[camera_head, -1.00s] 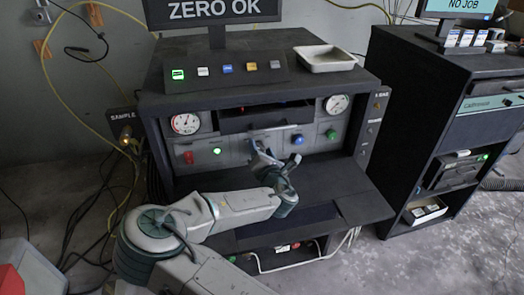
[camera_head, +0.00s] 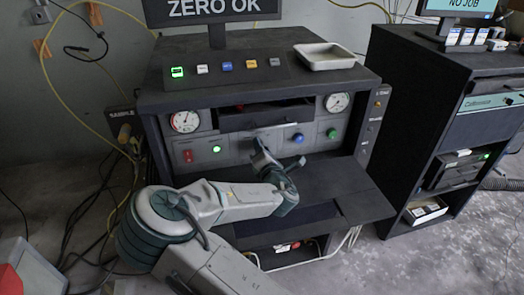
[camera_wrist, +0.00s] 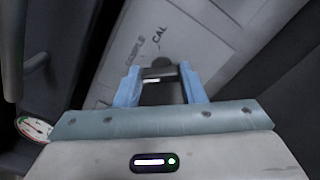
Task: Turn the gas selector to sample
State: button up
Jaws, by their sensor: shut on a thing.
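My gripper (camera_wrist: 159,72) is shut on the gas selector knob (camera_wrist: 161,78), a dark handle with a pale edge between the two blue fingers in the wrist view. The pale selector panel (camera_wrist: 195,35) behind it carries printed labels. "CAL" reads just above the fingers, with another word to its left that looks like "SAMPLE". Which label the knob points to cannot be told. In the head view my gripper (camera_head: 262,152) is at the middle of the bench's front panel and hides the knob.
Gauges (camera_head: 185,121) sit at both ends of the panel. A red switch (camera_head: 187,156) and green light (camera_head: 216,149) are left of my gripper; blue (camera_head: 298,139) and green (camera_head: 332,133) knobs are right. The shelf (camera_head: 345,190) below is clear. The monitor (camera_head: 213,9) reads "ZERO OK".

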jog(key=m+b, duration=0.1)
jog(key=m, duration=0.2)
jog(key=shift+d+f+m+b, duration=0.1)
jog(key=shift+f+m+b, duration=0.05)
jog(key=shift+m+b, duration=1.25)
jog(key=shift+m, duration=0.7)
jog(key=o, duration=1)
